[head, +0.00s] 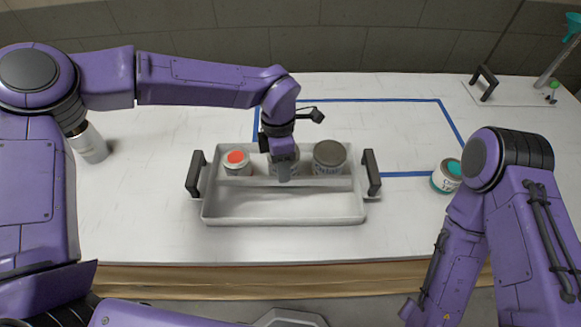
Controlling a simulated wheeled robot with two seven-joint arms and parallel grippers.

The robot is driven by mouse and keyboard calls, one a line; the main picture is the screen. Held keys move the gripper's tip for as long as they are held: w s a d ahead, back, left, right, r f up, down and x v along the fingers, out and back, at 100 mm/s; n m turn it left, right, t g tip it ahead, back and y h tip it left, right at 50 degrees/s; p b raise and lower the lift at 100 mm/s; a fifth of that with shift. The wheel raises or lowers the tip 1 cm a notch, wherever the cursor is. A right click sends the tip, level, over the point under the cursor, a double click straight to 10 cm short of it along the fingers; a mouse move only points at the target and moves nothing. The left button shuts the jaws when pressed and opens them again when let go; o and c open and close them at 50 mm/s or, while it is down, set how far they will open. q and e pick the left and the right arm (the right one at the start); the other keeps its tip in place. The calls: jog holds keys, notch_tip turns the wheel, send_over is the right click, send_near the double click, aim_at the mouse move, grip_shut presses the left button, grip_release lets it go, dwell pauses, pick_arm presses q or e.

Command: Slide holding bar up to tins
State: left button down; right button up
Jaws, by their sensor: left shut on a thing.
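A grey tray (285,220) with two dark upright handles stands on the white table. Along its back stand a tin with an orange-red top (236,161), a middle tin (272,166) mostly hidden by my left gripper, and a tin with a dark grey lid (329,157). The light holding bar (322,184) runs across the tray just in front of the tins; whether it touches them is not clear. My left gripper (284,178) points down over the bar's middle and is shut on it. My right arm is folded at the right, its gripper out of view.
A tin with teal colour (447,175) stands right of the tray. Blue tape (380,100) marks a rectangle behind the tray. A plate with a black handle (484,84) lies at the back right. A metallic cylinder (88,143) stands at left. The tray's front is empty.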

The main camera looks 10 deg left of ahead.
pick_arm(q)
jog(key=c, duration=0.8)
grip_release()
jog(key=shift+a, duration=0.1)
jog(key=shift+s, duration=0.1)
